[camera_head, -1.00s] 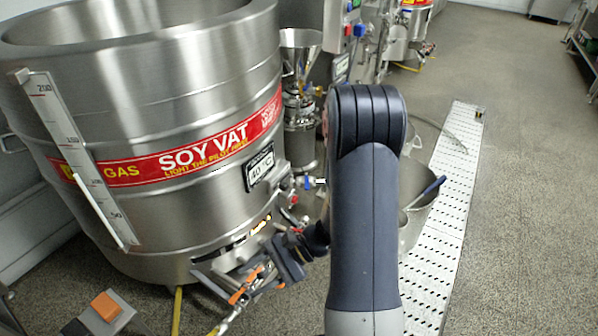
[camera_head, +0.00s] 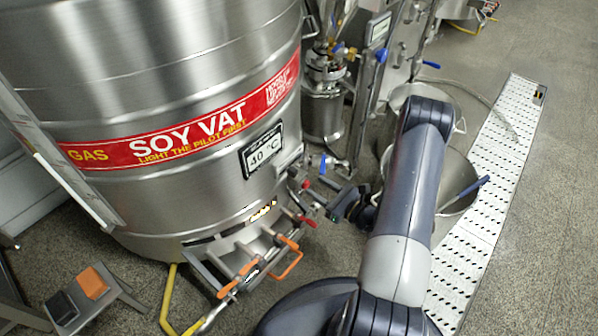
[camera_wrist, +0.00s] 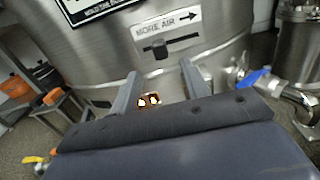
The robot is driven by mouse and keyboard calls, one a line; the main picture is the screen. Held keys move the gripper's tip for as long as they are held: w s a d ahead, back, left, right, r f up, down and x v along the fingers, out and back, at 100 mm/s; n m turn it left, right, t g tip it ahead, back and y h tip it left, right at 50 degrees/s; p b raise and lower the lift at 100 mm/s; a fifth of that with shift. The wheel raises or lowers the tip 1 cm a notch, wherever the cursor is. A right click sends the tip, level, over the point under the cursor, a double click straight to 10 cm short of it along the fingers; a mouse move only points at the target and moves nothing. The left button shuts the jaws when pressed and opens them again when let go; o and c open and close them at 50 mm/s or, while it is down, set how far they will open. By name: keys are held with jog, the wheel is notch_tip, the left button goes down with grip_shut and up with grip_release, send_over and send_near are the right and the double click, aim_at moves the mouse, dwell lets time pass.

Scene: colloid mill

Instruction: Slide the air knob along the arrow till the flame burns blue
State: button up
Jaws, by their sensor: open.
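The air knob (camera_wrist: 158,46) is a dark knob on a horizontal slot in the vat's steel wall. The "MORE AIR" label (camera_wrist: 167,24) above it has an arrow pointing right. The knob sits left of the slot's middle. The flame (camera_wrist: 149,100) glows orange and white in a small opening below; it looks yellow-orange in the head view (camera_head: 263,211). My gripper (camera_wrist: 160,70) is open and empty, its fingers pointing at the wall with the knob between and beyond them, apparently not touching. In the head view my gripper (camera_head: 322,196) is right of the vat's lower side.
The soy vat (camera_head: 180,190) fills the left. Orange-handled burner valves (camera_head: 260,265) stick out at its front, below left of my gripper. A blue-handled outlet valve (camera_wrist: 252,77) is on the right. A steel pot (camera_head: 455,170) stands behind my arm, beside a white floor grate (camera_head: 500,150).

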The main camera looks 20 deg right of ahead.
aim_at(296, 174)
jog(key=b+x, duration=0.1)
jog(key=x, duration=0.7)
jog(key=shift+w+a+b, duration=0.25)
jog(key=shift+w+b, duration=0.05)
jog(key=shift+b, duration=0.1)
grip_shut()
